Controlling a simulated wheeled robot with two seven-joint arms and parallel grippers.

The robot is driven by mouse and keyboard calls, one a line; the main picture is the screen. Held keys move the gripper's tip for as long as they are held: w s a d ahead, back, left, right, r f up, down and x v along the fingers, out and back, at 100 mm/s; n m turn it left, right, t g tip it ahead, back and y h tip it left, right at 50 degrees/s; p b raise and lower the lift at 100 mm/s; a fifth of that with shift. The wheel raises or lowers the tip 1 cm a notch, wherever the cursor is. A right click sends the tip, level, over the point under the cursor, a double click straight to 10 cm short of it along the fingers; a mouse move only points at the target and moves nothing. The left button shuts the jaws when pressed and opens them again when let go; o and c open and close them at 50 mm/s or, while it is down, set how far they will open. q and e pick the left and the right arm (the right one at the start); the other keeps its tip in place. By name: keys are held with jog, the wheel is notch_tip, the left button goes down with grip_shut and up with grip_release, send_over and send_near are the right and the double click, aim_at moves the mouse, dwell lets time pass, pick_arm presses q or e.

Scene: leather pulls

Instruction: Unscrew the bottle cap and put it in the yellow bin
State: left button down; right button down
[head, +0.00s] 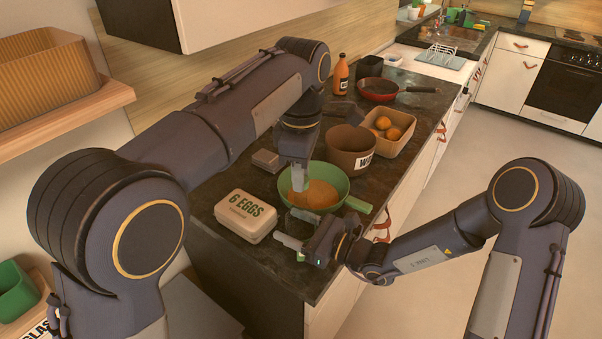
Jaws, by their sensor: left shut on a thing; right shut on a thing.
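My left gripper (298,184) points down at the green bowl (340,180). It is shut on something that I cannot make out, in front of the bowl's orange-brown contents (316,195). My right gripper (296,229) reaches left from the counter's front side, beside the egg carton and below the bowl. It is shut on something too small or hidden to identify. I see no bin that is clearly yellow.
The egg carton (246,216) sits left of my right gripper. A brown pot (350,152), a box (407,126) with oranges and a red pan (376,88) stand behind the bowl. A ribbed tan box (45,65) is on the left shelf.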

pick_arm(q)
jog(key=shift+r, duration=2.05)
pick_arm(e)
jog(key=shift+c, duration=1.5)
grip_release()
